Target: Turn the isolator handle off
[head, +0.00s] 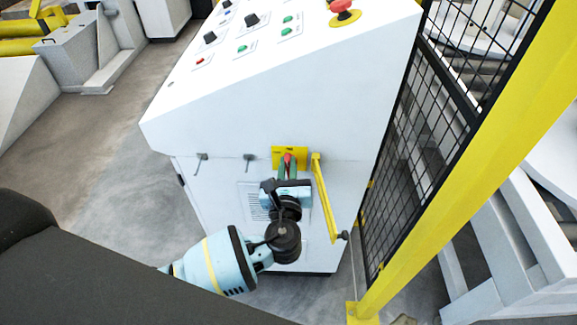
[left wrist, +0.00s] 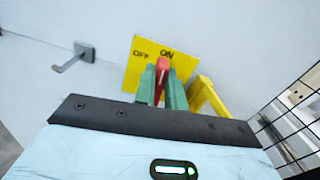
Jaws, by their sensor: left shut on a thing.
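The isolator handle is red (left wrist: 162,66) and sits on a yellow plate (left wrist: 131,72) marked OFF on the left and ON on the right. In the left wrist view the handle's top points at ON. The plate also shows in the head view (head: 276,153) on the front of the white control cabinet (head: 222,172). My left gripper (left wrist: 163,80) has its green fingers on either side of the red handle, shut on it; it also shows in the head view (head: 288,168). The handle's lower part is hidden between the fingers. My right gripper is not in view.
A yellow bar (head: 325,198) stands out from the cabinet just right of the gripper. Small grey latches (head: 249,160) are on the left. A black mesh fence (head: 420,120) with a yellow post (head: 455,160) closes off the right. Sloped buttons and knobs (head: 251,20) lie above.

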